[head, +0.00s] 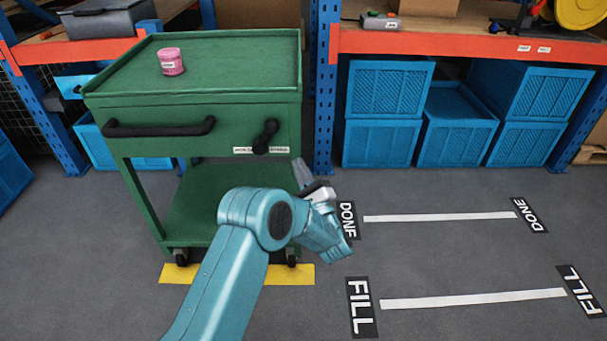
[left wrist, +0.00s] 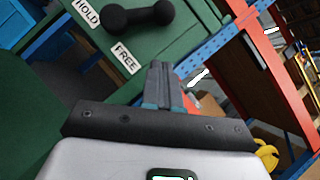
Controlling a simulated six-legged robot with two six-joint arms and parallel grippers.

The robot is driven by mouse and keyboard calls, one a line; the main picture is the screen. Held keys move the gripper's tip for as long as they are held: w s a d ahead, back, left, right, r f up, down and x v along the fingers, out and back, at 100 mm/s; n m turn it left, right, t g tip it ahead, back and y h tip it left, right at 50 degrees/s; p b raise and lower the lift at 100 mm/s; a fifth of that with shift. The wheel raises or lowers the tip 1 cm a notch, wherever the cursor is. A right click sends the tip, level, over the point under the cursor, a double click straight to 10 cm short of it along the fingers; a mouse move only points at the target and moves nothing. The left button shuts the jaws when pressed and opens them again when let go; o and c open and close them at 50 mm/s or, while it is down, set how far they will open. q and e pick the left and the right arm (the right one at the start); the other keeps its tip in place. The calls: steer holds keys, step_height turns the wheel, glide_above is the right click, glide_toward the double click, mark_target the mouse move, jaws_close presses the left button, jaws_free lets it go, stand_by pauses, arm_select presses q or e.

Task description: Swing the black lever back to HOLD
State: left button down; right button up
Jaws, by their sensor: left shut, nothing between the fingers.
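The black lever (head: 266,136) sits on the front of the green cart (head: 225,120), near its right end, above a white label strip (head: 260,150). In the head view it leans, its upper end to the right. In the left wrist view the lever (left wrist: 138,18) shows at the top, with a HOLD label (left wrist: 88,12) and a FREE label (left wrist: 125,58) beside it. My left gripper (head: 301,172) is just right of and below the lever, apart from it. Its fingers (left wrist: 163,88) are shut and empty. My right gripper is not in view.
A black handle bar (head: 160,128) is left of the lever. A pink jar (head: 171,61) stands on the cart top. A blue rack post (head: 325,90) rises close to the cart's right side. Blue crates (head: 455,120) are under the shelf. The marked floor at right is clear.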

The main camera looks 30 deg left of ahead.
mark_target(276, 130)
arm_select(q)
steer(key=a+r, duration=0.1)
steer(key=a, duration=0.1)
steer(key=w+a+r+b, duration=0.1)
steer(key=a+r, duration=0.2)
steer(key=a, duration=0.1)
steer(key=shift+w+r+b, duration=0.35)
steer(key=shift+w+r, duration=0.05)
steer(key=r+n+g+p, duration=0.1)
steer(key=n, duration=0.1)
steer(key=n+g+p, duration=0.1)
steer(key=n+p, duration=0.1)
steer(key=a+r+n+g+p, duration=0.1)
steer(key=n+g+p, duration=0.1)
steer(key=n, duration=0.1)
steer(key=shift+s+r+h, duration=0.25)
steer(key=shift+r+h, duration=0.05)
steer(key=shift+h, duration=0.1)
steer(key=shift+s+a+r+n+g+h+p, duration=0.25)
steer(key=shift+s+a+n+h+p, duration=0.4)
steer(key=shift+p, duration=1.2)
steer(key=shift+s+a+r+n+g+h+p, duration=0.25)
steer(key=shift+a+n+p, duration=0.7)
steer(key=shift+p, duration=0.95)
steer(key=shift+s+a+r+n+g+h+p, duration=0.35)
steer(key=shift+s+a+n+p, duration=0.35)
steer(key=shift+p, duration=1.15)
